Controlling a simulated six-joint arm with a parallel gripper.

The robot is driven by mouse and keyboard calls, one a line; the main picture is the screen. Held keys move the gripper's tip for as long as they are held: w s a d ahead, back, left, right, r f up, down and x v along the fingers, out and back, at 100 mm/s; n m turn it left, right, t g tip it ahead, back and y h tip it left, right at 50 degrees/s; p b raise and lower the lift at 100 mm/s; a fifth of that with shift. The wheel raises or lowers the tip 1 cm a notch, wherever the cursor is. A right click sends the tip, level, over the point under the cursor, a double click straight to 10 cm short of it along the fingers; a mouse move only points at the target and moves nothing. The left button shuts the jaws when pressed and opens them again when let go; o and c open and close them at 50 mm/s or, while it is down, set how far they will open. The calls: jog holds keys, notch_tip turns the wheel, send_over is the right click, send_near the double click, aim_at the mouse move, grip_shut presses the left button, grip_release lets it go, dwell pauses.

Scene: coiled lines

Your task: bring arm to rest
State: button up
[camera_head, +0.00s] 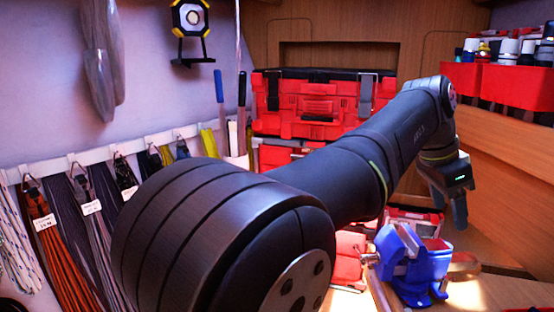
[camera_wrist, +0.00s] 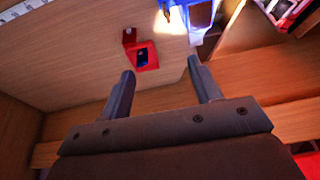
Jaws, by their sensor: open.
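My gripper (camera_head: 456,208) hangs at the end of my arm on the right of the head view, pointing down, to the right of and above a blue vise (camera_head: 408,262). In the wrist view my gripper (camera_wrist: 162,88) shows two dark fingers, spread apart with nothing between them. Beyond the fingertips lies a small red open box (camera_wrist: 143,56) with something dark inside, on a wooden surface (camera_wrist: 75,55). Part of the blue vise (camera_wrist: 196,12) shows at the top edge of the wrist view. My arm hides much of the middle of the head view.
Several coiled lines (camera_head: 62,245) hang from a white rail (camera_head: 60,166) on the left wall. A red toolbox (camera_head: 308,108) stands at the back. Red bins (camera_head: 515,88) with bottles sit on the right shelf. A work light (camera_head: 190,20) hangs at the top left.

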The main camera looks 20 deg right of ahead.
jog(key=w+f, duration=0.2)
jog(key=w, duration=0.1)
jog(key=w+f, duration=0.1)
jog(key=w, duration=0.1)
jog(key=shift+w+d+f, duration=0.1)
jog(key=shift+w+d, duration=0.05)
jog(key=shift+d, duration=0.05)
jog(key=s+r, duration=0.5)
jog(key=s, duration=0.4)
jog(key=s+d+f+n, duration=0.1)
jog(key=s+d+f, duration=0.3)
jog(key=s, duration=0.3)
jog(key=shift+s+f+n+t, duration=0.15)
jog(key=shift+f+n+t, duration=0.1)
jog(key=shift+n+t, duration=0.15)
